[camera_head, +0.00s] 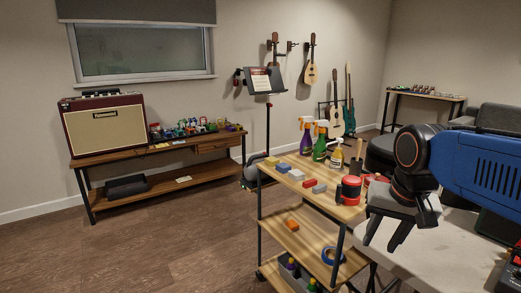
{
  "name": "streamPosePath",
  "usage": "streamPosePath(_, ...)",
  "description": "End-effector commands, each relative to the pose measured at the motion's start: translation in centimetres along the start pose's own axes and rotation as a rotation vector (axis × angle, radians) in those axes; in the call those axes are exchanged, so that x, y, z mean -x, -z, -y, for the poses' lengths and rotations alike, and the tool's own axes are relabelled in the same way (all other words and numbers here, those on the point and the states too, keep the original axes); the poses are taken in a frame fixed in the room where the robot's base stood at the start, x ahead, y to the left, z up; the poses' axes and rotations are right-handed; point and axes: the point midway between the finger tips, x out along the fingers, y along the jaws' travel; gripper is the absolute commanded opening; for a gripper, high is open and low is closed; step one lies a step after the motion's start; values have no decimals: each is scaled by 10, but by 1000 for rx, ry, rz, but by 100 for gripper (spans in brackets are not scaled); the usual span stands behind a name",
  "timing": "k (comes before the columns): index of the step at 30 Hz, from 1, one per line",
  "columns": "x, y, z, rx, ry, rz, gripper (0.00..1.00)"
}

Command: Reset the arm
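My arm comes in from the right edge, with a blue link and a dark joint. My gripper (379,243) points down at the right of centre. Its two dark fingers are apart, with nothing seen between them. It hangs over or in front of the near edge of a pale table (440,258); the exact height is hard to tell.
A wooden cart (287,186) with spray bottles (320,142), small blocks and a red-black can (348,190) stands just left of my gripper. A wooden bench (130,155) with an amplifier (105,127) is at the left wall. The floor (170,245) at front left is clear.

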Motion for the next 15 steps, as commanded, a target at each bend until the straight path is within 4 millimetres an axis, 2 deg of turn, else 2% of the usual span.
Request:
streamPosePath(1, -5, -15, -8, 36, 5, -17, 35)
streamPosePath(3, -12, -32, -18, 93, 10, -40, 35)
streamPosePath(9, -38, -77, -40, 241, 15, -103, 35)
streamPosePath(15, -54, -101, -52, 330, 13, -139, 35)
